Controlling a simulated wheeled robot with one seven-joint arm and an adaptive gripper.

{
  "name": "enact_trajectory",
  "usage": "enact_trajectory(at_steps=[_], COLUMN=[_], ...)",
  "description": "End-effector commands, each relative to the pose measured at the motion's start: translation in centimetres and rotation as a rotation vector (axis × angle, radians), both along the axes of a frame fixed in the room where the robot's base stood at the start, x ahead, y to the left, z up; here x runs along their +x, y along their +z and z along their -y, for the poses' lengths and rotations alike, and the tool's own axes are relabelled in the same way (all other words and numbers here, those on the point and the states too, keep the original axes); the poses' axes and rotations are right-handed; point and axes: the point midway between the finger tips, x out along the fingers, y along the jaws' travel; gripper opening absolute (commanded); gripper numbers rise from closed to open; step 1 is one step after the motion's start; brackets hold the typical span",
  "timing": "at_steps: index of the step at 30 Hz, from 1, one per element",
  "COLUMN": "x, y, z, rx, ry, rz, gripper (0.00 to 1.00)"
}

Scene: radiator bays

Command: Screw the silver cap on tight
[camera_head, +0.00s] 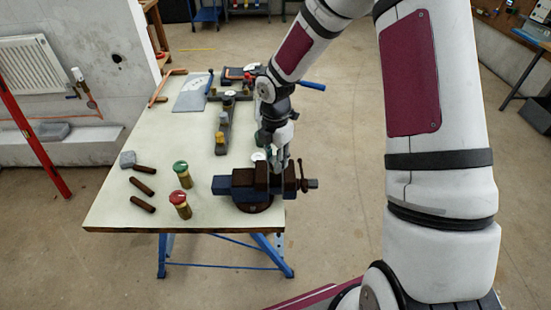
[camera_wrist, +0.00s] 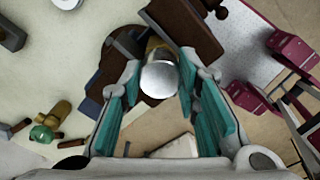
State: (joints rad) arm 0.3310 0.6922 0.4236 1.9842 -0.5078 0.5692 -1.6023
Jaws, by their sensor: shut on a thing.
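The silver cap (camera_wrist: 158,79) shows as a smooth round dome between my fingertips in the wrist view. My gripper (camera_wrist: 160,72) is shut on it, with a teal-padded finger on each side. A bit of a brass body (camera_wrist: 155,43) shows just beyond the cap, at the vise (camera_wrist: 206,35). I cannot tell whether the cap's thread is seated on the brass. In the head view my gripper (camera_head: 281,160) points down over the vise (camera_head: 243,183) at the bench's right edge. The cap is not clearly visible there.
A green-capped brass valve (camera_head: 181,174) and a red-capped one (camera_head: 180,204) stand left of the vise on the bench (camera_head: 120,213). A rack with fittings (camera_head: 222,130) stands behind. The vise handle (camera_head: 303,177) sticks out on the right.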

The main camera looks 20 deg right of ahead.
Motion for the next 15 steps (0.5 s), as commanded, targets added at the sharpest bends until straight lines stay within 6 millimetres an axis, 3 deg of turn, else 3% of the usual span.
enact_trajectory(at_steps=[15], x=[-0.13], y=[-0.03], z=[-0.03], rx=[-0.002], ry=[-0.838], rz=[-0.001], gripper=[0.0])
